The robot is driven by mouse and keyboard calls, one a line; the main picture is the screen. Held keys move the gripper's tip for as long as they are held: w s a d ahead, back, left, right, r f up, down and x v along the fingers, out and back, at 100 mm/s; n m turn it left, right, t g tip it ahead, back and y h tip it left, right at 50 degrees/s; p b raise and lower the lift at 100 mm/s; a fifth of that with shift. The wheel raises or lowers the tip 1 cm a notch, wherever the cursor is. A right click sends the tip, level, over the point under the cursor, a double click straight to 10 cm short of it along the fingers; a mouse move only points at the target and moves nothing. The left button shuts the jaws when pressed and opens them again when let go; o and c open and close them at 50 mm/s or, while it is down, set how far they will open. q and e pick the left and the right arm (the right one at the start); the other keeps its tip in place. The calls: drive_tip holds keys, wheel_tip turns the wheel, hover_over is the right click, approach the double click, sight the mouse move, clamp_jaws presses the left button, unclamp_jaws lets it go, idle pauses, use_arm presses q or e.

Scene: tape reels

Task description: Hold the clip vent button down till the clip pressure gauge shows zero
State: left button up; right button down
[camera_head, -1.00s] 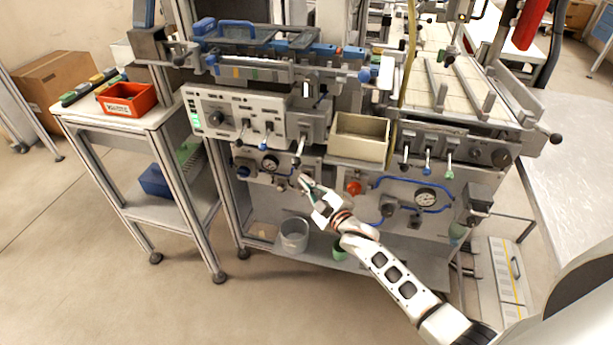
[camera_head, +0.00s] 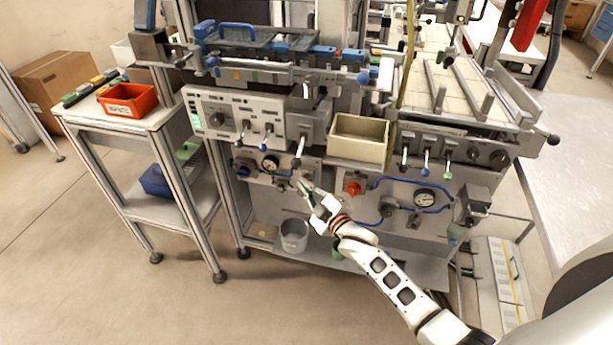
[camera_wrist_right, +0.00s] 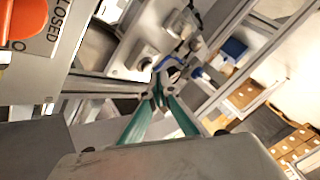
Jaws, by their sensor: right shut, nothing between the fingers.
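The small round gauge (camera_head: 270,163) on the left lower front panel, near the blue fittings, looks like the clip pressure gauge. Its needle is too small to read. I cannot make out the clip vent button for certain; it may be among the small fittings near my fingertips. My right gripper (camera_head: 304,184) is in front of that panel, right of and below the gauge, with its fingers pointing up and left. In the right wrist view its green fingers (camera_wrist_right: 158,90) come together at the tips with nothing between them. I cannot tell whether they touch the panel. My left gripper is not in view.
A red knob (camera_head: 353,188) and a larger gauge (camera_head: 425,198) are to the right on the lower panels. Control levers (camera_head: 301,146) stick out above my right gripper. A grey bucket (camera_head: 293,236) stands on the lower shelf below, and a beige bin (camera_head: 360,138) is above right.

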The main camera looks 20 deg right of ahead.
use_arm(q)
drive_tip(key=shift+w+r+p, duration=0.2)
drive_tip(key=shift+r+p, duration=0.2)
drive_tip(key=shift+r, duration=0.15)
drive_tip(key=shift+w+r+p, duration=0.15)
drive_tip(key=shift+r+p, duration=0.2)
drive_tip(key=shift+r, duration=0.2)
use_arm(e)
drive_tip(key=s+a, duration=0.2)
drive_tip(key=s, duration=0.2)
drive_tip(key=shift+s+a, duration=0.1)
drive_tip(key=shift+a, duration=0.3)
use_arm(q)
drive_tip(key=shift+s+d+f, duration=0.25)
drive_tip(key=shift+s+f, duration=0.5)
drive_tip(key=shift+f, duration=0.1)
use_arm(e)
drive_tip(key=s+f+m+g, duration=0.3)
drive_tip(key=s+f+m, duration=0.1)
drive_tip(key=s, duration=1.1)
drive_tip(key=s+d+f+m+g+h, duration=0.1)
drive_tip(key=s+f+m+g, duration=0.2)
drive_tip(key=s+f, duration=0.4)
drive_tip(key=s+m, duration=0.1)
drive_tip(key=s, duration=0.8)
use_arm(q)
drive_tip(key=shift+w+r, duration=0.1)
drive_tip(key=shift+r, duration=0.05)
